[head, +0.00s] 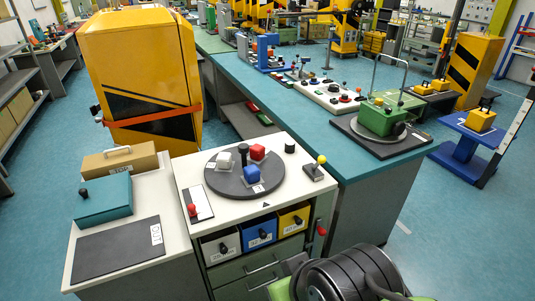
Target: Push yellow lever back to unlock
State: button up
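The yellow lever (321,160) is a short stick with a yellow ball on top, set in a small grey base plate at the right rear corner of the white-topped cabinet (265,212). It leans slightly to the right in the picture, and nothing touches it. A dark ribbed rounded part with green pieces, seemingly my arm, fills the bottom right, in front of the cabinet and well apart from the lever. No gripper fingers show, so their state is hidden.
A dark turntable (228,187) with white, red and blue blocks sits left of the lever. A black knob (290,146) is close by. A red-knobbed slider (192,209) is at the left. A teal bench (357,167) stands behind at right. Open floor lies at right.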

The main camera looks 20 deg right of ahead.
aim_at(322, 159)
jog(key=i+l, duration=0.35)
jog(key=i, duration=0.15)
jog(key=i+l, duration=0.35)
jog(key=i, duration=0.15)
jog(key=l+z, duration=0.05)
